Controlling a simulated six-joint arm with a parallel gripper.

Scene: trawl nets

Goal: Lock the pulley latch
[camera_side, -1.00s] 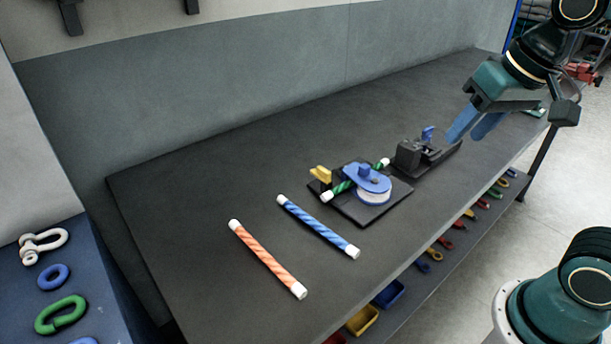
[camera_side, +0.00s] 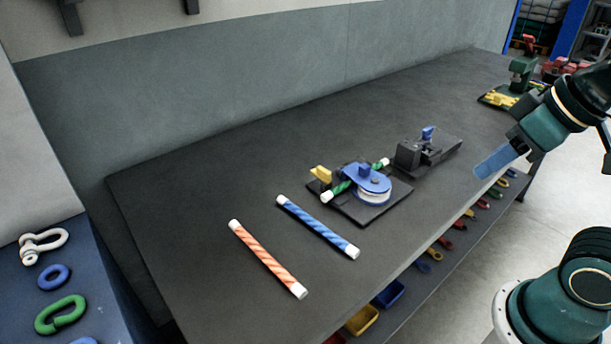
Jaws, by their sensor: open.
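The pulley (camera_side: 372,192) has a blue cheek plate over a white wheel and sits on a dark base plate (camera_side: 362,213) on the bench. A green and white rope piece (camera_side: 342,188) passes through it under the blue plate. A yellow latch piece (camera_side: 321,173) stands at the left rear corner of the base, beside the rope; whether it is locked I cannot tell. My gripper (camera_side: 492,162) is open and empty, with blue fingers, off to the right over the bench's front edge, well away from the pulley.
Blue (camera_side: 318,227) and orange (camera_side: 266,258) rope pieces lie left of the pulley. A dark clamp fixture with a blue lever (camera_side: 428,134) stands right of it. A green and yellow device (camera_side: 512,90) sits at the far right end.

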